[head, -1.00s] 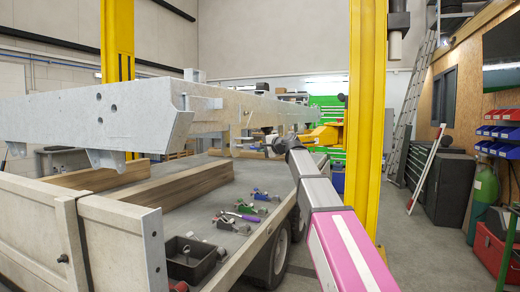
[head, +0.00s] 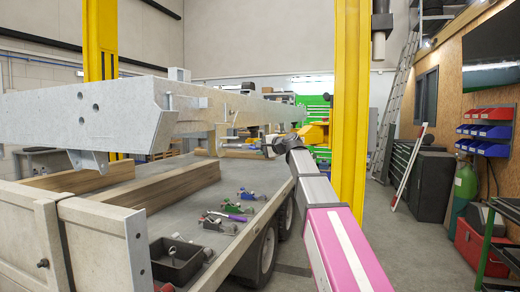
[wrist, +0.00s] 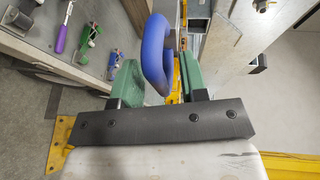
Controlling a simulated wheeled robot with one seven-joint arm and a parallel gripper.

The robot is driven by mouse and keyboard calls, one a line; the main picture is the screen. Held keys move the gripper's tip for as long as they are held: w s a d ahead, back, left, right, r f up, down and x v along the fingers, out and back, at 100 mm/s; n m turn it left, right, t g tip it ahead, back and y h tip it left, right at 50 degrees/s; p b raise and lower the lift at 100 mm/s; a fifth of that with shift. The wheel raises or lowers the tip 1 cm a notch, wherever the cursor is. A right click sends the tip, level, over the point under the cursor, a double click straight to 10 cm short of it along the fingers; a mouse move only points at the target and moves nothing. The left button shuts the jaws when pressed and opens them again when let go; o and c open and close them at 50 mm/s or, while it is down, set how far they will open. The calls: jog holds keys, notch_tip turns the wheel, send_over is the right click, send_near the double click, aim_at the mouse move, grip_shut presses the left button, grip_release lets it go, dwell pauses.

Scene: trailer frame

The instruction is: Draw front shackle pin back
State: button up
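My gripper (wrist: 162,82) has two green fingers that stand apart, one on each side of a thick blue ring (wrist: 157,45). The ring stands up between the fingers, partly in front of the left one. A thin gap shows between the ring and the right finger, so it does not look clamped. I cannot tell whether the ring belongs to the front shackle pin; no pin shaft is visible. In the head view my gripper (head: 268,149) is small, at the far end of my arm near the grey frame beam (head: 220,108), and its fingers cannot be made out.
The trailer deck (head: 140,205) carries wooden beams (head: 160,187), a black tray (head: 172,262) and several small clamps and tools (head: 225,212). A yellow post (head: 350,110) stands just right of my arm. Floor is open farther right, before shelves and a red toolbox (head: 478,245).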

jog(key=v, duration=1)
jog(key=shift+s+d, duration=0.3)
jog(key=s+d+f+n+g+h, duration=0.1)
jog(key=s+f+n+g+h, duration=0.15)
jog(key=f, duration=1.55)
jog(key=s+d+f+n+g+h, duration=0.1)
jog(key=s+d+f+g+h, duration=0.2)
jog(key=f, duration=1.6)
jog(key=s+d+f+n+g+h, duration=0.2)
jog(key=s+f+h, duration=0.1)
jog(key=s+f, duration=0.6)
jog(key=s+d+f+n+g+h, duration=0.2)
jog(key=s+f, duration=0.8)
jog(key=f, duration=0.6)
jog(key=shift+d+f+g+h, duration=0.25)
jog(key=shift+d+g+h, duration=0.4)
jog(key=shift+d+g, duration=0.1)
